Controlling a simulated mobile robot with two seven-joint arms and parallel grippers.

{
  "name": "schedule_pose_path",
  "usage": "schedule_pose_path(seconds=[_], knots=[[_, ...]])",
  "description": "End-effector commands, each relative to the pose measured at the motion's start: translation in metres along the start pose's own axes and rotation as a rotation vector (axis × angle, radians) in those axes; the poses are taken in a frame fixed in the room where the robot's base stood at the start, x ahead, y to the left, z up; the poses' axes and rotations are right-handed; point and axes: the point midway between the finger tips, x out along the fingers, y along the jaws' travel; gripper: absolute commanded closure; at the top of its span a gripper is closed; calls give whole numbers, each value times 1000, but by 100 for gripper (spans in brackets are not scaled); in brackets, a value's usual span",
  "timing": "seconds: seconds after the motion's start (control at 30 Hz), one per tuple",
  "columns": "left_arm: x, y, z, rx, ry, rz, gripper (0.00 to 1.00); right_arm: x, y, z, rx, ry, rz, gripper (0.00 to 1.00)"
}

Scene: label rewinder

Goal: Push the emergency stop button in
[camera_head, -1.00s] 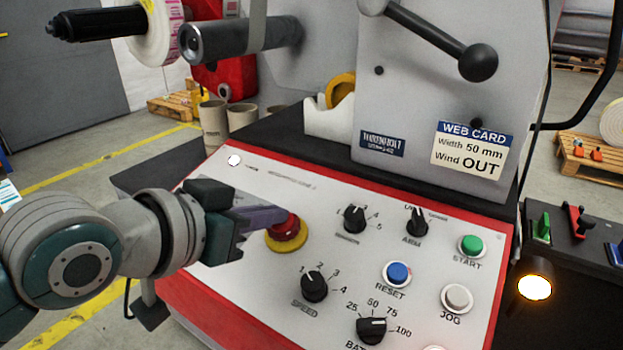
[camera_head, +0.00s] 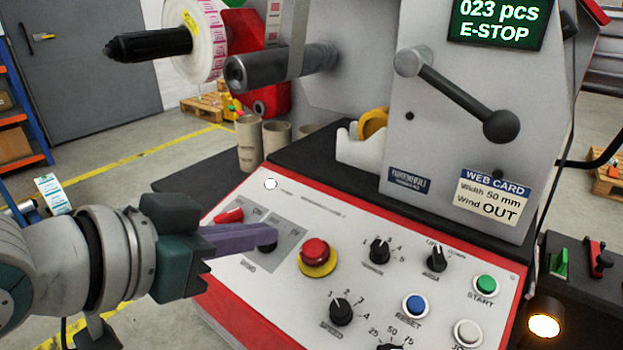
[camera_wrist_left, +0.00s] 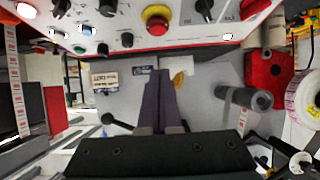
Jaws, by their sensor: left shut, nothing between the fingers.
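The emergency stop button (camera_head: 315,252) is a red mushroom head on a yellow base on the white, red-edged control panel. In the left wrist view the button (camera_wrist_left: 157,17) shows near the top edge. My left gripper (camera_head: 272,236) is shut and empty, its purple fingers pointing right over the panel. The fingertips are left of the button and look apart from it in the head view. In the left wrist view the shut fingers (camera_wrist_left: 160,85) point up towards the panel. The display (camera_head: 497,22) reads "023 pcs" and "E-STOP". My right gripper is not in view.
A black selector knob lies partly behind my fingertips, and a red switch (camera_head: 229,216) is above my fingers. Speed knob (camera_head: 341,312), blue reset button (camera_head: 415,304) and green start button (camera_head: 485,285) surround the button's right side. A lever (camera_head: 455,92) stands above the panel.

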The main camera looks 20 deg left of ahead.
Motion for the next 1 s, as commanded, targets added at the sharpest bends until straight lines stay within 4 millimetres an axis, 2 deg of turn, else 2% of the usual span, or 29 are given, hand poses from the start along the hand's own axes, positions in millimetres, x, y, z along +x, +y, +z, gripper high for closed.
schedule_pose_path(seconds=[0.1, 0.2, 0.67, 0.77, 0.87, 1.0], knots=[[-14, 0, -1, 1, 0, -1, 100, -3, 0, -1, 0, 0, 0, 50], [-19, 0, -1, 1, 1, 0, 100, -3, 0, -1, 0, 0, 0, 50], [-20, 0, -1, 0, 3, 0, 100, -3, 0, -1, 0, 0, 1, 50], [-25, 3, -1, -2, -24, -4, 100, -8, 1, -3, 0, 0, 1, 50], [-42, 12, 4, -11, -119, -18, 100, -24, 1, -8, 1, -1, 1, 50], [-88, 26, 22, -38, -356, -63, 100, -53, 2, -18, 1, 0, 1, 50]])
